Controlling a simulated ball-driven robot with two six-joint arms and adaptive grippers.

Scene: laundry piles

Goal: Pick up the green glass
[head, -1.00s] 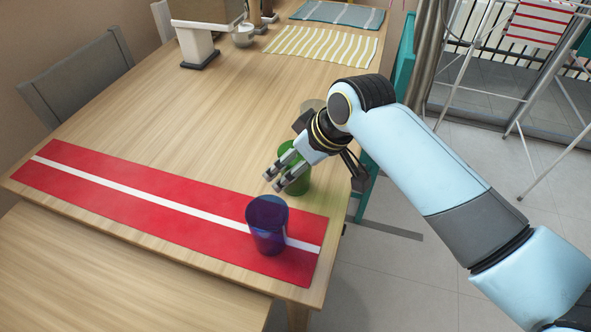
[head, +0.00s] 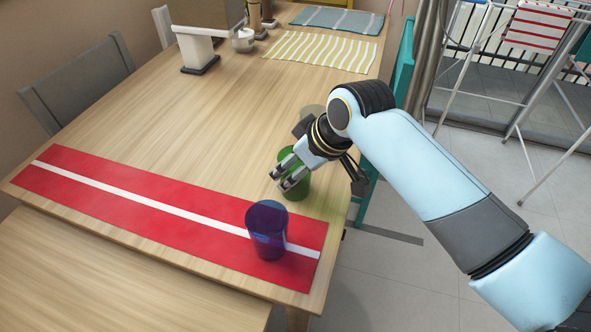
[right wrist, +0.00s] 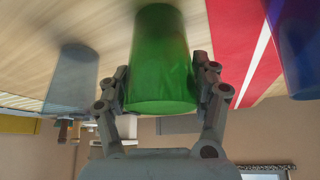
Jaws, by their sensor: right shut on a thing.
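The green glass (head: 297,187) stands on the wooden table near its right edge, just behind the red runner. My right gripper (head: 283,178) is at the glass, with its fingers partly covering it in the head view. In the right wrist view, the green glass (right wrist: 160,60) sits between the two fingers (right wrist: 163,92), which are shut on its sides. The glass appears upright. My left gripper is not in view.
A purple glass (head: 267,230) stands on the red runner (head: 120,198), close in front of the green glass. A clear glass (right wrist: 72,80) stands behind my right gripper. Yellow-striped (head: 322,50) and blue-grey (head: 338,19) mats lie at the far end. The table's middle is clear.

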